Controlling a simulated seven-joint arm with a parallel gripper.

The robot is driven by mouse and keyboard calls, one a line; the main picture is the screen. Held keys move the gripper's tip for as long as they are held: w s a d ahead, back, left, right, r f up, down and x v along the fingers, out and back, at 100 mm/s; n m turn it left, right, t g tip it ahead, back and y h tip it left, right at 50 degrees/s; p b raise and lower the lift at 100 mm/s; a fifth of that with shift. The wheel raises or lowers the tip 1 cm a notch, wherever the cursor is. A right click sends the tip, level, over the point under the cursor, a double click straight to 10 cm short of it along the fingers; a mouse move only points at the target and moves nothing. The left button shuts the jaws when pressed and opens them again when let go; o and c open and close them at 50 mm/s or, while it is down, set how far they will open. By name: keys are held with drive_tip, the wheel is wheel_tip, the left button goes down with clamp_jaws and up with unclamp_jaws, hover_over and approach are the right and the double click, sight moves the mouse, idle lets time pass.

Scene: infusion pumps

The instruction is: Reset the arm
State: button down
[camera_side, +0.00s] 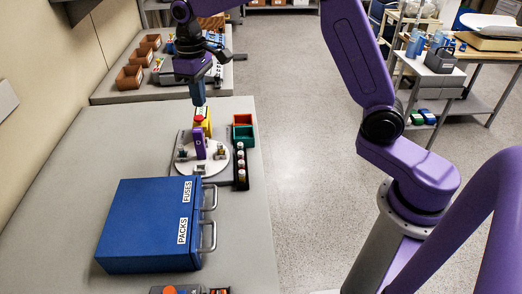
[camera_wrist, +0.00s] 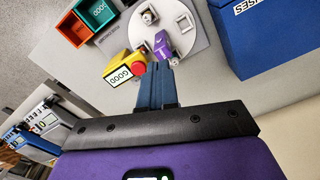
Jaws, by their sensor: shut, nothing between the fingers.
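My gripper (camera_side: 198,97) is shut and empty. In the side view it points down above the far part of the table, over a yellow piece (camera_side: 203,115) with a red top. In the wrist view my gripper's fingertips (camera_wrist: 153,68) are together, close in the picture to the yellow piece (camera_wrist: 121,66), which carries a GOOD label, and to a purple piece (camera_wrist: 162,46). I cannot tell the exact height of the fingers above them. The purple piece (camera_side: 200,146) stands upright on a round pale plate (camera_side: 184,163).
A blue cabinet (camera_side: 145,225) with FUSES and PACKS drawers and protruding handles stands in front. A dark rack (camera_side: 241,180) with several small items is right of the plate. Green and orange bins (camera_side: 243,132) stand behind it. The table's left side is clear.

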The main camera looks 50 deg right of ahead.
drive_tip(key=s+d+n, duration=0.2)
drive_tip(key=s, duration=1)
drive_tip(key=s+d+f+n, duration=0.1)
drive_tip(key=s+d+n, duration=0.1)
drive_tip(key=s, duration=0.9)
drive_tip(key=s+d+f+n, duration=0.1)
drive_tip(key=s+d+n, duration=0.2)
drive_tip(key=s, duration=0.9)
drive_tip(key=shift+s+f+n, duration=0.2)
drive_tip(key=shift+s+n, duration=0.15)
drive_tip(key=shift+n, duration=0.15)
drive_tip(key=shift+d, duration=0.1)
